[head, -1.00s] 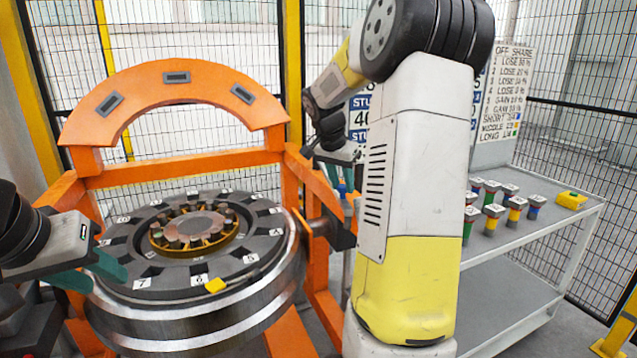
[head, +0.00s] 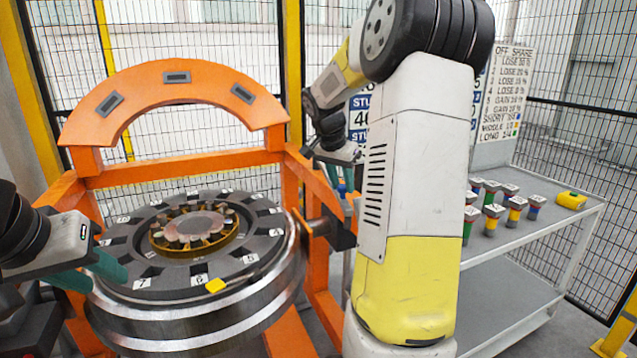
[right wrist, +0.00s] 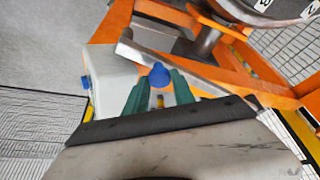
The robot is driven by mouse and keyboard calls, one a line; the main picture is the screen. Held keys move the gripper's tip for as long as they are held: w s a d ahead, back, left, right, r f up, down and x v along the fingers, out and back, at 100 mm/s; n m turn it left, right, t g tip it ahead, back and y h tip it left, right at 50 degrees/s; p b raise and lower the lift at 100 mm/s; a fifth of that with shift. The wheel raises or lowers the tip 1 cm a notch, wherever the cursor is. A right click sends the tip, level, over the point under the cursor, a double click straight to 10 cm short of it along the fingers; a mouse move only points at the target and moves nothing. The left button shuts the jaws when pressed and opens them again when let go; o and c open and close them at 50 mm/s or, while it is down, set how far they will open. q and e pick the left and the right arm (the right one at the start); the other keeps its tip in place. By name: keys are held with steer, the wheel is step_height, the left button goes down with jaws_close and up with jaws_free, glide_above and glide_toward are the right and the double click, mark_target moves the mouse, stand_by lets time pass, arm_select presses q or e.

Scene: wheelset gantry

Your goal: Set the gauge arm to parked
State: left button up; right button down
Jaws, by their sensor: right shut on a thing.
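The gauge arm looks to be the grey metal bar (right wrist: 205,78) in the right wrist view, running slantwise across the orange frame. A blue knob (right wrist: 159,75) stands at it, between the teal fingers of my right gripper (right wrist: 160,88), which is shut on the knob. In the head view my right gripper (head: 342,178) is beside the gantry's right post, and my own arm hides much of that area. My left gripper (head: 92,275) is open and empty at the near left rim of the wheelset (head: 195,285).
An orange gantry (head: 175,95) arches behind the wheelset. At right, a grey shelf (head: 545,225) carries several coloured studs and a yellow item (head: 571,200). A pale box (right wrist: 108,75) with a blue knob shows in the right wrist view.

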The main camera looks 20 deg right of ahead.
steer(key=d+n+t, duration=0.1)
steer(key=d+n, duration=0.2)
steer(key=d, duration=0.7)
steer(key=shift+s+y, duration=0.3)
steer(key=shift+s, duration=0.15)
steer(key=shift+d+r, duration=0.1)
steer(key=c, duration=1.1)
jaws_free()
steer(key=shift+d, duration=0.1)
steer(key=v, duration=0.7)
steer(key=shift+s+a+r, duration=0.1)
steer(key=shift+a+r, duration=0.1)
steer(key=shift+r, duration=0.1)
